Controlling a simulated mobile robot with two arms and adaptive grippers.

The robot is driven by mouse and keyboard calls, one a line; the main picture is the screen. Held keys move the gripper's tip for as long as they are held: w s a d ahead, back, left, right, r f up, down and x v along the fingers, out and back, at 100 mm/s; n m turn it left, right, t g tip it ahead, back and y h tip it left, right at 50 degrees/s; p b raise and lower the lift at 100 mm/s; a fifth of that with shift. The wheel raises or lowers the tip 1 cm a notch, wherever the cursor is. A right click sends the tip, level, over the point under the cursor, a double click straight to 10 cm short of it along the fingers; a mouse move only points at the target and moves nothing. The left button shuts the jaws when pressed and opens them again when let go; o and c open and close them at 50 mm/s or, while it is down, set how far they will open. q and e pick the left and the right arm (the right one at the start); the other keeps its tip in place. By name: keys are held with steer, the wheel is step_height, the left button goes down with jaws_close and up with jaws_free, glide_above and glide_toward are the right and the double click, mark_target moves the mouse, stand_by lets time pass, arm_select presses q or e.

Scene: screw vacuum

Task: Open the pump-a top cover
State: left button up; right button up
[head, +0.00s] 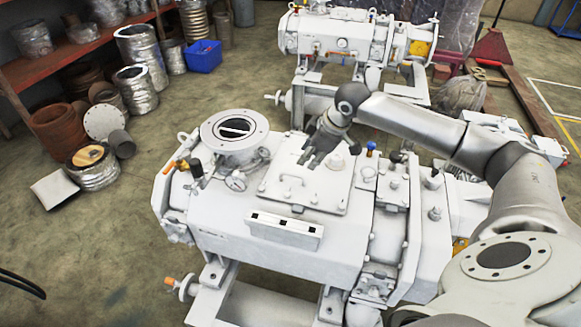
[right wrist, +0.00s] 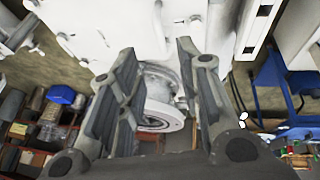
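The white pump (head: 290,250) stands in the middle of the head view. Its top cover (head: 325,195) is a square white plate, lying flat and shut on the body, with a small handle (head: 291,181) on its left side and a round knob (head: 337,163) towards the back. My right gripper (head: 309,160) points down over the back part of the cover. Its two fingers are apart in the right wrist view (right wrist: 157,55), with nothing held between them. I cannot tell whether they touch the cover. My left gripper is not in view.
A white box (head: 286,230) sits on the pump's front edge. A second white pump (head: 345,40) stands behind. Shelves (head: 75,55) and metal parts line the left; floor is free at front left.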

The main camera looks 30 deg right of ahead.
mark_target(298, 176)
steer(key=p+x, duration=0.2)
steer(key=x, duration=0.6)
steer(key=shift+w+f, duration=0.15)
steer(key=shift+f, duration=0.2)
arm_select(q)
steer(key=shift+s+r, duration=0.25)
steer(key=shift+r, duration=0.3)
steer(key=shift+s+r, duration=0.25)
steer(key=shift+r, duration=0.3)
arm_select(e)
steer(key=shift+x, duration=0.8)
jaws_close()
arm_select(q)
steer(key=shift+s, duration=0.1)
